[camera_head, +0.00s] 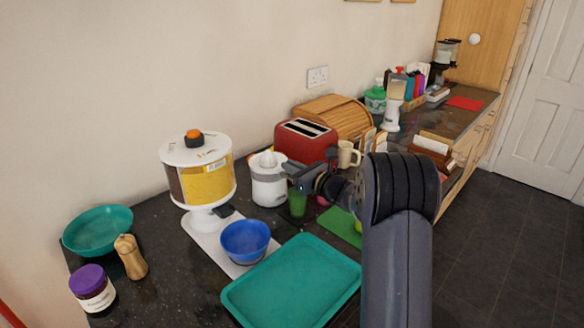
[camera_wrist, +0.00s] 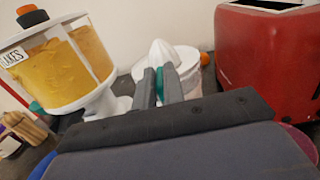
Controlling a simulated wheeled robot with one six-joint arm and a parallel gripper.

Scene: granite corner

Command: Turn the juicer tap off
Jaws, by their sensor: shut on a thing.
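The white juicer (camera_head: 268,188) with a ribbed cone on top stands on the counter between the cereal dispenser and the red toaster. It also shows behind my fingers in the wrist view (camera_wrist: 188,88). My gripper (camera_head: 290,170) is at the juicer's right front side in the head view. A green glass (camera_head: 298,203) stands just below my gripper.
The red toaster (camera_head: 305,142) is close on the right, with a cream mug (camera_head: 347,154) beside it. The cereal dispenser (camera_head: 203,170) is on the left. A blue bowl (camera_head: 245,240) and teal tray (camera_head: 290,285) are in front. A green board (camera_head: 342,228) lies near my arm.

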